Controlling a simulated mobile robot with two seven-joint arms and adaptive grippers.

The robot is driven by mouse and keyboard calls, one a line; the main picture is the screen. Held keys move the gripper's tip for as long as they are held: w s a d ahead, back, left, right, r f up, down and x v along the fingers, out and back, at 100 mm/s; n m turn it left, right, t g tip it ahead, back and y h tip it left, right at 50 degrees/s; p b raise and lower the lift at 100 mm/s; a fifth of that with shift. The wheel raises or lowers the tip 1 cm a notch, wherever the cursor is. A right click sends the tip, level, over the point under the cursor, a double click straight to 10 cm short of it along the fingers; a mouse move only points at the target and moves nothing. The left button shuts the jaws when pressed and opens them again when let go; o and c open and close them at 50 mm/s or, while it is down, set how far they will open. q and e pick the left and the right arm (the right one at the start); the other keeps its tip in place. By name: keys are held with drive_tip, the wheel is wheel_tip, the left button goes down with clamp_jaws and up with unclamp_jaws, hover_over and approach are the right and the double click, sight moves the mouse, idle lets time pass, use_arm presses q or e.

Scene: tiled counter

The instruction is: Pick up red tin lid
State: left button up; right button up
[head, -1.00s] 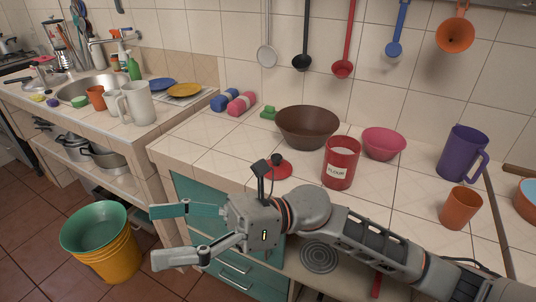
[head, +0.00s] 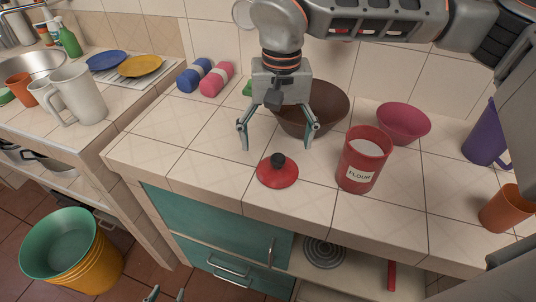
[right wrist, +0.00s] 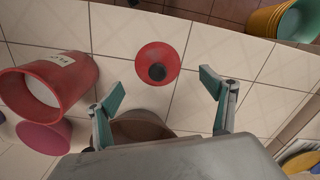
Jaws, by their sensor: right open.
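The red tin lid (head: 268,177) with a dark round knob lies flat on the tiled counter, knob up, left of the red flour tin (head: 362,164). My right gripper (head: 277,147) points down, open and empty, above the counter just behind the lid in the head view. In the right wrist view the lid (right wrist: 147,54) lies beyond the open fingertips (right wrist: 162,88), apart from them. The open flour tin (right wrist: 65,80), with white content, is at the left there. Only the separated tips of my left gripper (head: 166,294) show at the bottom edge of the head view.
A brown bowl (head: 330,103) stands behind my right gripper and the flour tin. A pink bowl (head: 403,123), an orange cup (head: 505,208) and a purple mug (head: 486,138) stand to the right. The counter's front left is clear.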

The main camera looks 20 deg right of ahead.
sight(278, 157)
drive_tip(key=shift+w+d+r, duration=0.1)
drive_tip(key=shift+w+d, duration=0.3)
drive_tip(key=shift+f, duration=0.3)
drive_tip(key=shift+s+f, duration=0.25)
drive_tip(key=shift+f, duration=1)
wheel_tip(278, 157, down, 4)
drive_tip(key=shift+a+f, duration=0.1)
drive_tip(key=shift+f, duration=0.1)
